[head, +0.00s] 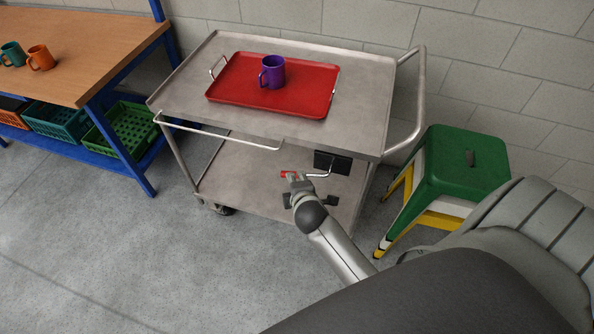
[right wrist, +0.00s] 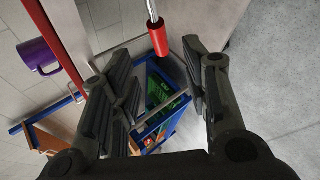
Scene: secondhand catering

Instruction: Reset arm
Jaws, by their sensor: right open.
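A bent metal lever with a red grip (head: 284,174) sticks out from a black plate (head: 332,162) below the top of the steel trolley (head: 355,88). My right gripper (head: 299,186) is in front of the trolley, close to the red grip. In the right wrist view my right gripper (right wrist: 160,80) is open. The red grip (right wrist: 160,42) shows there around the gap between the fingertips, with no finger visibly closed on it. I cannot tell whether it touches a finger. My left gripper is not in view.
A red tray (head: 230,82) with a purple mug (head: 272,72) stands on the trolley. A green-topped stool (head: 462,165) stands at the right. A workbench (head: 80,50) with mugs and crates is at the left. The floor (head: 130,250) at front left is clear.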

